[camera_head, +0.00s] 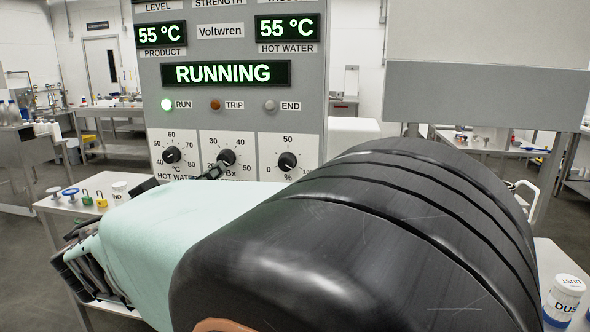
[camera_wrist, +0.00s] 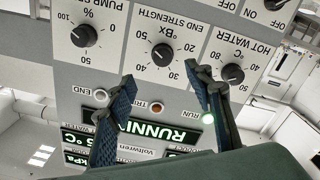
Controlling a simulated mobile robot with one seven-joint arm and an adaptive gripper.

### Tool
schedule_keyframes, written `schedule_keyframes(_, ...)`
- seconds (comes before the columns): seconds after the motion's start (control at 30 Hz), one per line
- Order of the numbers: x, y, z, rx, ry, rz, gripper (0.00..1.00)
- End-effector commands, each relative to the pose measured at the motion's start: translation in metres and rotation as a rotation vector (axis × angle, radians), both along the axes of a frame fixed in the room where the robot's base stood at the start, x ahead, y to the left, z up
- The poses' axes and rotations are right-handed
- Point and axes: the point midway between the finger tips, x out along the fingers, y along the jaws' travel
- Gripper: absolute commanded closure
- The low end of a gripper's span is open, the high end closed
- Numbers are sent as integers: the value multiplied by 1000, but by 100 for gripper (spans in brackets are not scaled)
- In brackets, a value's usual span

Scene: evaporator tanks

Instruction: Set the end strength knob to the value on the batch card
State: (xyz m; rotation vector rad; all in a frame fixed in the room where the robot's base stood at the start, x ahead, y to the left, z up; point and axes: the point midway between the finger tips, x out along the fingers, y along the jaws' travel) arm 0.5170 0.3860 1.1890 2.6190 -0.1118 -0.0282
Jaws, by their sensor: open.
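The end strength knob (camera_head: 226,157) is a black round knob on a white °Bx dial, the middle of three on the grey panel. In the head view its light mark seems to point up and right, near 40; I cannot read it exactly. The wrist view shows the same knob (camera_wrist: 162,55) upside down, with the END STRENGTH label. My gripper (camera_wrist: 164,78) is open, its two dark fingers apart and empty. Their tips appear just off the knob, towards the display; I cannot tell whether they touch the panel. The batch card is not recognisable in either view.
The hot water knob (camera_head: 172,155) and the % knob (camera_head: 287,161) flank the dial. The display (camera_head: 226,74) reads RUNNING, with the green RUN lamp (camera_head: 167,104) lit. A DUST tub (camera_head: 564,300) stands at right.

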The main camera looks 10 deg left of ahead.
Motion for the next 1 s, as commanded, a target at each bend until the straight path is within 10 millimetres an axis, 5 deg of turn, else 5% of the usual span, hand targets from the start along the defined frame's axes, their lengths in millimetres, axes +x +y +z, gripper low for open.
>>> schedule_keyframes(0.17,13,3,0,-6,1,8,52)
schedule_keyframes(0.6,90,-4,0,-5,1,5,52)
schedule_keyframes(1.0,107,-5,-1,-4,2,6,52)
